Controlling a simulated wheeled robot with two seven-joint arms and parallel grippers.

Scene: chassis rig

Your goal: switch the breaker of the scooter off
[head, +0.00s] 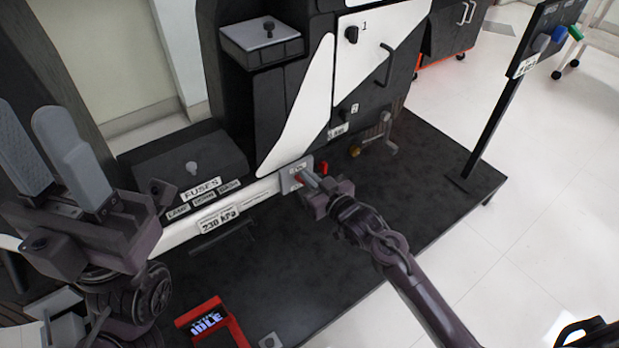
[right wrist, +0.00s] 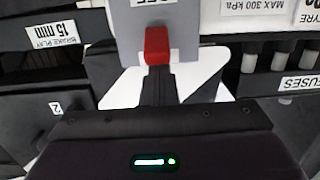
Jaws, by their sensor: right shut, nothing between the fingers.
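The scooter's breaker is a grey plate (head: 292,178) on the white side rail, with a small red lever (head: 323,168) showing at its right. In the right wrist view the red lever (right wrist: 157,42) stands out on the grey plate (right wrist: 190,18), whose lettering is cut off at the top edge. My right gripper (head: 307,174) is shut and empty, its fingertips at the plate. In the right wrist view the fingertips (right wrist: 158,72) lie right below the lever; I cannot tell whether they touch. My left gripper (head: 48,145) is open and empty at the left, away from the breaker.
The black and white scooter body (head: 300,100) rises behind the breaker. A fuse box (head: 190,160) sits to its left. A red-framed display (head: 210,322) reading IDLE is at the front. A post with a coloured-knob panel (head: 535,45) stands at the right.

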